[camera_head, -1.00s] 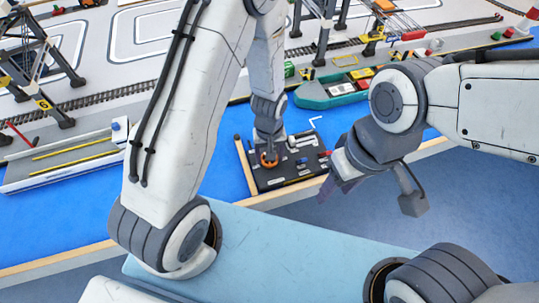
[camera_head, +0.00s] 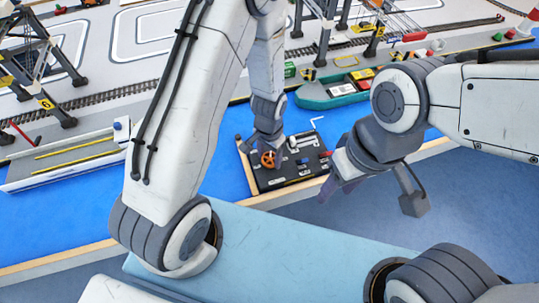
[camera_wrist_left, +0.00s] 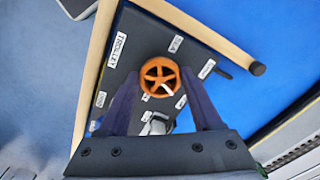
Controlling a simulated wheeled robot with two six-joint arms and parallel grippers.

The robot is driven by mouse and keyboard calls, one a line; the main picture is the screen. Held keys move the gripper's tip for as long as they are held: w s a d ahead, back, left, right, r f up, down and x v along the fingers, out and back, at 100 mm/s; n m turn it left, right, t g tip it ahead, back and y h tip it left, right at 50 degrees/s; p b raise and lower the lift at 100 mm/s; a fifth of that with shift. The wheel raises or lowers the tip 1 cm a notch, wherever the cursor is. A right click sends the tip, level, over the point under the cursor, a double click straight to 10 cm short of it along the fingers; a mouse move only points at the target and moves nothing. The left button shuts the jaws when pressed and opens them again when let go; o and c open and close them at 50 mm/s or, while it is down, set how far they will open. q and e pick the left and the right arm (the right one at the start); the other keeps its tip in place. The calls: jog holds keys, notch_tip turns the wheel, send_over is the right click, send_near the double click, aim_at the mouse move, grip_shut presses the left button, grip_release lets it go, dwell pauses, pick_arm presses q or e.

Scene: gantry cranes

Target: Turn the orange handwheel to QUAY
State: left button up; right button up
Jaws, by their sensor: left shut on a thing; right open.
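The orange handwheel (camera_head: 268,158) sits on a black control panel (camera_head: 300,184) at the quay's front edge. In the left wrist view the spoked handwheel (camera_wrist_left: 160,77) lies between the fingertips of my left gripper (camera_wrist_left: 160,74), which is shut on its rim. A white mark on the wheel points toward the lower right in that view. A SEA label (camera_wrist_left: 176,43) shows just above the wheel; a QUAY label is not legible. My left gripper also shows in the head view (camera_head: 268,152). My right gripper (camera_head: 335,184) is open and empty, right of the panel.
The panel carries a TROLLEY label (camera_wrist_left: 118,49), other small labels and a grey fitting (camera_wrist_left: 155,124). A red knob (camera_head: 326,154) is at its right edge. A green barge (camera_head: 335,92) lies behind, and a grey barge (camera_head: 70,155) lies left on the blue water.

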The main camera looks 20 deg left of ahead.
aim_at(269, 159)
pick_arm(q)
jog(key=shift+m, duration=0.6)
jog(key=o, duration=1.4)
jog(key=shift+c, duration=0.2)
notch_tip(269, 159, up, 10)
jog(key=shift+r, duration=0.25)
